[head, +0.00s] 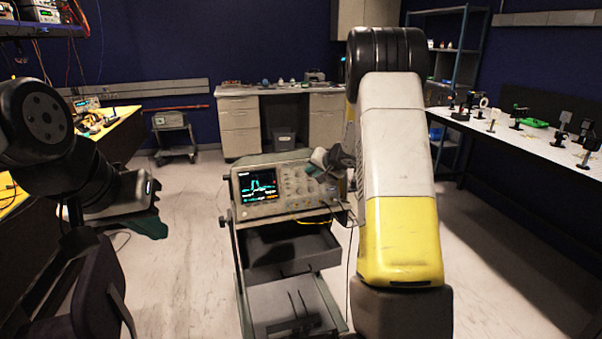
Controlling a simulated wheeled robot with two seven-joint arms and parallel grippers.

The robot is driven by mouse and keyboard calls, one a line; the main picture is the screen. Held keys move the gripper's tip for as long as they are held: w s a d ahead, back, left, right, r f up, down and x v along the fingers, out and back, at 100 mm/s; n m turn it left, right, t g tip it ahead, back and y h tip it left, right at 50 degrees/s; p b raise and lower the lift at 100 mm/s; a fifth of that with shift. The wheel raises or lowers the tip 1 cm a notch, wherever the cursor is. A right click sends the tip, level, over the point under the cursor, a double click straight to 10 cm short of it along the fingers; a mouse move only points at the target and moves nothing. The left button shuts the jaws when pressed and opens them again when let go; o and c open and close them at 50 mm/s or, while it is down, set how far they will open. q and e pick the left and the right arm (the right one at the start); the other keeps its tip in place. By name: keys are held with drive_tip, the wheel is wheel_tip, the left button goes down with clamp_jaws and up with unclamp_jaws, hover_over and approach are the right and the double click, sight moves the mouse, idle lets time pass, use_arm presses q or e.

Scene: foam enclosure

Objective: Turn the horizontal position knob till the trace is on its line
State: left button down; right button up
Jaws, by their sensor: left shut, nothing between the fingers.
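The oscilloscope (240,209) sits on top of a cart in the middle of the head view. Its lit screen (257,187) shows a cyan trace with a peak, plus small coloured text; the trace's exact place against any line is too small to tell. Several knobs (290,187) fill the panel right of the screen. My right gripper (316,165) is at the panel's upper right, its tips close to the knobs; contact and its opening are unclear. My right arm hides part of that side. My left gripper (152,227) is shut and empty, left of the cart and apart from it.
The cart (240,270) has an open drawer and a lower shelf. A yellow-topped bench (118,132) stands left, a white bench (530,150) with small optical parts right. A chair back (85,295) is at lower left. Floor left of the cart is clear.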

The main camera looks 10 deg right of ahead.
drive_tip(key=shift+w+a+f, duration=0.1)
drive_tip(key=shift+w+f, duration=0.15)
drive_tip(key=shift+w, duration=0.15)
clamp_jaws()
drive_tip(key=shift+m, duration=0.3)
drive_tip(key=m, duration=0.1)
drive_tip(key=m+y, duration=0.1)
drive_tip(key=m, duration=0.1)
drive_tip(key=shift+s+d+f+t, duration=0.1)
drive_tip(key=shift+d+f+t, duration=0.1)
drive_tip(key=shift+t, duration=0.1)
drive_tip(key=m, duration=0.3)
drive_tip(key=shift+m+t+y, duration=0.3)
drive_tip(key=shift+m+y, duration=0.1)
drive_tip(key=m, duration=0.3)
drive_tip(key=shift+f+t, duration=0.15)
drive_tip(key=shift+t, duration=0.25)
drive_tip(key=shift+s+f+m+t, duration=0.1)
drive_tip(key=shift+m+t, duration=0.5)
drive_tip(key=shift+m, duration=1.6)
